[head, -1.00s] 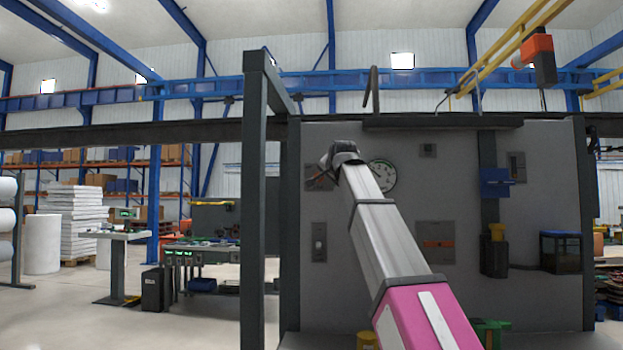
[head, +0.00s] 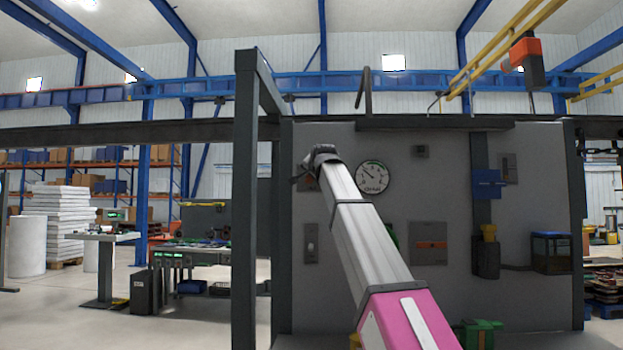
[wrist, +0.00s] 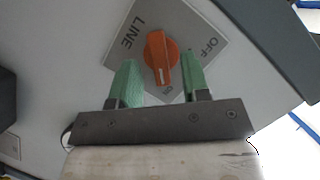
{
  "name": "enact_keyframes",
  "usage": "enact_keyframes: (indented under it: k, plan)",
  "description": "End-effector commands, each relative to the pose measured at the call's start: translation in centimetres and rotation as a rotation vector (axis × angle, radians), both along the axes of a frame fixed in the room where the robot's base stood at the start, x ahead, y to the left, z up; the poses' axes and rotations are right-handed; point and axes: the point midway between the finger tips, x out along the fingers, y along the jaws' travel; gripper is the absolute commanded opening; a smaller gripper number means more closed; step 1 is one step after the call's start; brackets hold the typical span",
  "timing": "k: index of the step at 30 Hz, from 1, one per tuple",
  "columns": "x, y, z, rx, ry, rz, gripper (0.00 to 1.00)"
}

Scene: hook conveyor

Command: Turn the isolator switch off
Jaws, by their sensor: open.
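The isolator switch is an orange rotary knob (wrist: 161,58) on a grey square plate (wrist: 199,50) marked LINE, OFF and ON. The white mark on the knob points to ON, at the bottom of the wrist view. My gripper (wrist: 158,59) is open, its green fingers on either side of the knob's near part. I cannot tell whether they touch it. In the head view, my gripper (head: 318,165) is at the upper left of the grey panel (head: 400,290), and my arm hides most of the switch there.
A round dial (head: 372,177) is just right of my gripper. A wall switch (head: 311,243) is below, and a plate with an orange bar (head: 430,244) is to the right. A dark post (head: 245,210) stands left of the panel. Blue and yellow rails run overhead.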

Motion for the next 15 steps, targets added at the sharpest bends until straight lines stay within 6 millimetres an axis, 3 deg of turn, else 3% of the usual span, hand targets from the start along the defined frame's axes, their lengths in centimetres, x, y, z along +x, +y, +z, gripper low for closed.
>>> enact_keyframes:
  k: [3,11,12,15]
  plan:
    - [1.1,0.27,-0.33,0.0,0.001,0.0,0.43]
    - [1.24,0.31,-0.43,0.0,0.0,0.0,0.43]
    - [1.24,0.31,-0.43,0.0,0.0,0.0,0.39]
    - [1.22,0.31,-0.42,0.0,0.0,0.0,0.07]
